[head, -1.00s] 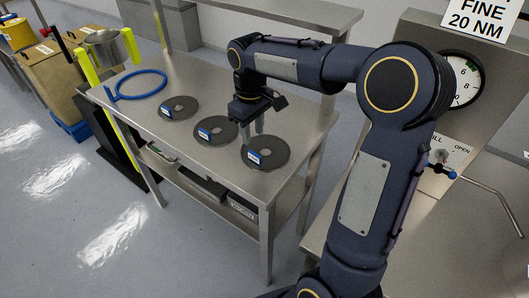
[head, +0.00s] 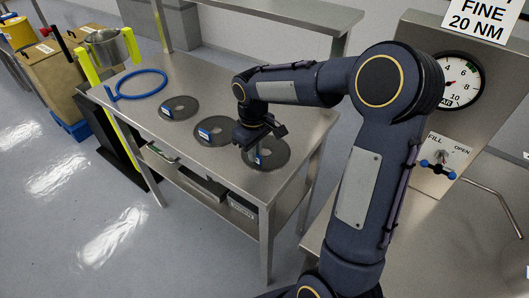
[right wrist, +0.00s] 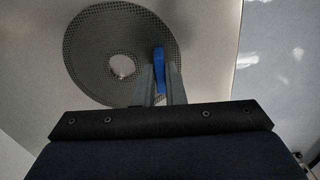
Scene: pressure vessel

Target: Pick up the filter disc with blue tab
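Three dark mesh filter discs with blue-edged tabs lie in a row on the steel table: a far-left one (head: 178,108), a middle one (head: 218,133) and a near-right one (head: 280,156). My right gripper (head: 256,152) is down at the near-right disc and partly covers it. In the right wrist view, this disc (right wrist: 97,30) lies flat with a round centre hole. Its upright blue tab (right wrist: 160,70) stands between the two fingertips, with no clear gap on either side; the gripper looks shut on it. My left gripper is out of view.
A blue ring (head: 140,84) lies at the table's far left. A steel shelf (head: 270,14) runs above the back. A panel with a pressure gauge (head: 458,82) and blue-handled valve (head: 438,166) stands at right. The table's front edge is clear.

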